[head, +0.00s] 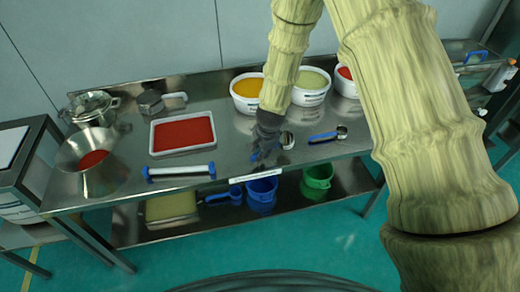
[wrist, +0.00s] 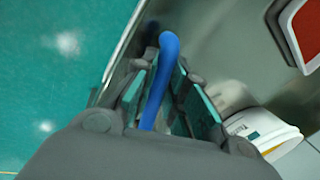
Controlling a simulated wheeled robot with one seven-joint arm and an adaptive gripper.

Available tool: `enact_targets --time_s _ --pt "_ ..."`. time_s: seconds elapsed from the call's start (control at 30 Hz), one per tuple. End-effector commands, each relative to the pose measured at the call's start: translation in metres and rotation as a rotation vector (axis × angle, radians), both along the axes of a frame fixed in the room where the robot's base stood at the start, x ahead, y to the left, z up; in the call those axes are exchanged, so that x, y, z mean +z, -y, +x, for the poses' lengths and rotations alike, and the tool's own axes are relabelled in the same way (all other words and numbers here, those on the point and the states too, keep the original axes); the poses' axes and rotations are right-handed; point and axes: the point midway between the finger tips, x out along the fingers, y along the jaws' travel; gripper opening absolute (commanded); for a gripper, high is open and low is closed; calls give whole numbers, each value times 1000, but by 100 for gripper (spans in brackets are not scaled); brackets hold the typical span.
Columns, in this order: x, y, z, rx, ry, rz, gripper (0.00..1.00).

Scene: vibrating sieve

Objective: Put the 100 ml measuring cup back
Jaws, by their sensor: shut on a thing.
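My gripper (head: 268,143) is at the front edge of the steel table, pointing down. It is shut on the blue handle of a measuring cup (head: 287,140), whose round metal bowl shows just right of the fingers. In the wrist view the blue handle (wrist: 168,45) stands between the two fingers (wrist: 160,95); the bowl is hidden there. I cannot tell whether the cup touches the table. A second blue-handled measuring cup (head: 326,136) lies on the table to the right. No volume marking is readable on either cup.
White tubs of yellow (head: 247,91), pale (head: 311,88) and red (head: 345,82) material stand behind. A red-filled tray (head: 183,134), a blue-ended bar (head: 179,171) and a metal funnel bowl (head: 82,150) are left. Blue (head: 262,192) and green (head: 317,178) buckets stand on the lower shelf.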

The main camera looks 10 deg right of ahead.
Motion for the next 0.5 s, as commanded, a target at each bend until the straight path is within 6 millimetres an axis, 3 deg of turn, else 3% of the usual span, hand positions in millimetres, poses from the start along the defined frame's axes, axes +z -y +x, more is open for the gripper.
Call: enact_targets --time_s 0.2,0.4,0.43,0.5 --pt "-18 0 21 1 -27 -4 0" --pt "-15 1 18 -1 -22 -3 0" --pt "-13 1 16 -1 -20 -3 16" --pt "-11 1 14 -2 -16 -3 29"
